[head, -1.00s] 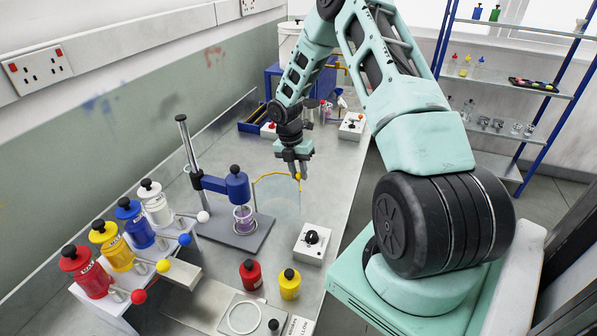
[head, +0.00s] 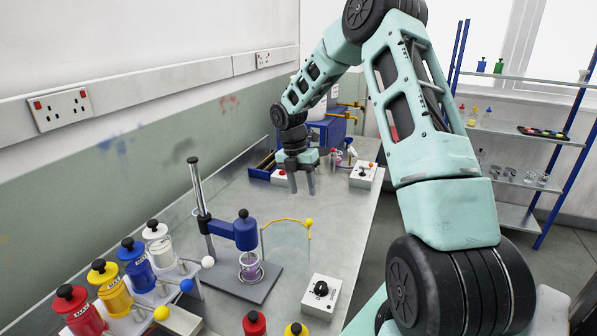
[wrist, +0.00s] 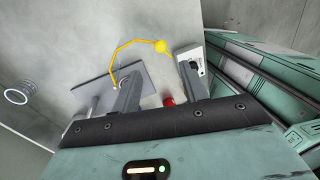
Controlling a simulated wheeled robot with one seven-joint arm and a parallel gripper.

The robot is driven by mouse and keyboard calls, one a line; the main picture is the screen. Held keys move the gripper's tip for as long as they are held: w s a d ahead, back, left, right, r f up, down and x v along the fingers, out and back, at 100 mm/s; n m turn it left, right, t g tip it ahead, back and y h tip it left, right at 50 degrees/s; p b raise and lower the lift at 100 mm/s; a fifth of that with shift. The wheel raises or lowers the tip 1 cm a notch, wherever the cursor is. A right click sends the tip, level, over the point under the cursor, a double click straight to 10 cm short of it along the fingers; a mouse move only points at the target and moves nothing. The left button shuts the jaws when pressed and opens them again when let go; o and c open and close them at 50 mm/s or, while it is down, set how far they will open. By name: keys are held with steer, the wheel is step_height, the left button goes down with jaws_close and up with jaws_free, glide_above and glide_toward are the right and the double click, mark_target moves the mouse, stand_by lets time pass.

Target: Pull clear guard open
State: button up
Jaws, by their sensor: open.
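The clear guard (head: 288,240) is a see-through panel with a bent yellow top edge ending in a yellow knob (head: 309,222). It stands to the right of the blue nozzle head (head: 245,230) on its stand. My gripper (head: 302,190) points down, open and empty, behind and above the knob in the head view, apart from it. In the wrist view, the yellow knob (wrist: 161,46) and yellow edge (wrist: 125,52) show beyond the fingers. The clear panel is hard to make out there.
A clear cup with purple contents (head: 251,268) stands under the nozzle head. A white box with a black dial (head: 320,290) sits in front to the right. Coloured bottles (head: 137,265) line the left. Another white switch box (head: 363,175) stands farther back. Bench between is bare.

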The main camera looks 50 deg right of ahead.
step_height(320, 180, up, 6)
steer(key=w+b, duration=0.1)
steer(key=shift+a+r, duration=0.2)
steer(key=shift+w, duration=0.1)
stand_by(0.4)
steer(key=s+a+m+t+b, duration=0.1)
steer(key=s+a+m+b, duration=0.15)
steer(key=a, duration=1.15)
steer(key=s+a+m+b, duration=0.1)
steer(key=s+a+m, duration=0.25)
steer(key=a, duration=0.95)
steer(key=s+a+f+m+b, duration=0.1)
steer(key=s+a+m, duration=0.1)
steer(key=s+a, duration=0.2)
steer(key=s+a+f+m+b, duration=0.1)
steer(key=s+a+f+m, duration=0.1)
steer(key=s, duration=0.9)
steer(key=s+a+f+m+t+y, duration=0.1)
steer(key=s+a+f+m, duration=0.1)
steer(key=s+a, duration=0.5)
steer(key=shift+s+m+b, duration=0.2)
steer(key=shift+m+b, duration=0.2)
steer(key=shift+m, duration=0.4)
